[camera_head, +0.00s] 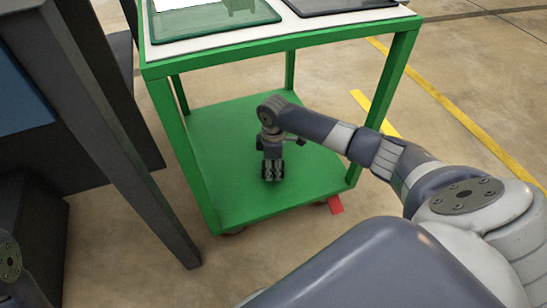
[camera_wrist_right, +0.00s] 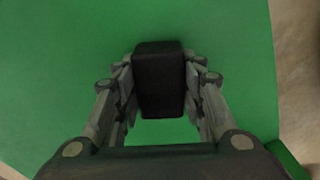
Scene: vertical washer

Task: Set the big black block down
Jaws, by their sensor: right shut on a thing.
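The big black block (camera_wrist_right: 158,80) is between the two fingers of my right gripper (camera_wrist_right: 160,92) in the right wrist view, with green shelf surface around it. In the head view my right gripper (camera_head: 273,170) points down over the lower shelf (camera_head: 222,190) of the green cart, near the shelf's middle. It is shut on the block, which is mostly hidden by the fingers there. I cannot tell whether the block touches the shelf or is just above it. My left gripper is not in view.
The cart's green legs (camera_head: 188,160) and top shelf (camera_head: 270,43) frame the space around my right arm. Trays (camera_head: 215,25) lie on the top. The lower shelf is clear around the gripper. A dark table leg (camera_head: 125,170) stands at the left.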

